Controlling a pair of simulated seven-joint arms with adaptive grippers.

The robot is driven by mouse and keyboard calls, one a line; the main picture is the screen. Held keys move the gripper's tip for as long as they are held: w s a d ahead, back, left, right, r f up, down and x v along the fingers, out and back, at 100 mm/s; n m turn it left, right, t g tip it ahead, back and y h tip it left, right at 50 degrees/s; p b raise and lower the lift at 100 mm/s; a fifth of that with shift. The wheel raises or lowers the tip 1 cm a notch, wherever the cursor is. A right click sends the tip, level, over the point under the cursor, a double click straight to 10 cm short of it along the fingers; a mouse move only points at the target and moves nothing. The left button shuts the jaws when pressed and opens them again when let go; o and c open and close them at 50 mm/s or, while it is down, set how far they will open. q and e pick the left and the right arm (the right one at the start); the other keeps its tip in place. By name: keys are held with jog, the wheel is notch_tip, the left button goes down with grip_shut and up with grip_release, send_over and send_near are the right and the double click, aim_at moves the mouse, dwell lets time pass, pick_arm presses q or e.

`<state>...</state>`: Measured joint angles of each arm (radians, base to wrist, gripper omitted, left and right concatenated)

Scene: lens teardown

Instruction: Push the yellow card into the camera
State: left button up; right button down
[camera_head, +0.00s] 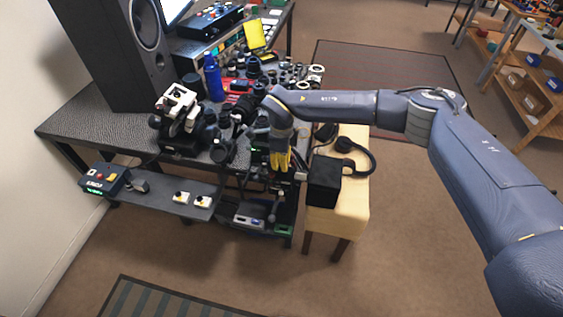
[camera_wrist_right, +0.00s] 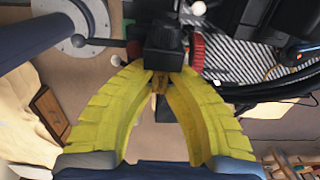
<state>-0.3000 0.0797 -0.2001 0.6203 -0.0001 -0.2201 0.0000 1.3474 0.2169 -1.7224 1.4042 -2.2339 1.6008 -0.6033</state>
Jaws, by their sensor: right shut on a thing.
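My right gripper (camera_head: 281,166) points down at the front right edge of the dark workbench. In the right wrist view its yellow fingers (camera_wrist_right: 162,76) close together at the tips. A small darker yellow piece (camera_wrist_right: 160,84), which looks like the yellow card, is pinched between them, mostly hidden by the fingers. A black boxy body with a round knob, which looks like the camera (camera_wrist_right: 165,36), is just beyond the fingertips. I cannot tell whether the card touches it. In the head view the card and this camera cannot be made out. My left gripper is out of view.
The workbench (camera_head: 95,122) is crowded with lenses, a blue bottle (camera_head: 213,77) and a large speaker (camera_head: 112,50). A light yellow stool (camera_head: 352,190) with a black box (camera_head: 324,182) and headphones (camera_head: 356,150) stands right of the gripper.

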jog(key=shift+s+f, duration=0.1)
jog(key=shift+f, duration=1.3)
dwell(1.5)
jog(key=c, duration=1.3)
grip_release()
jog(key=shift+r, duration=0.1)
notch_tip(320, 180, up, 12)
jog(key=shift+r, duration=0.1)
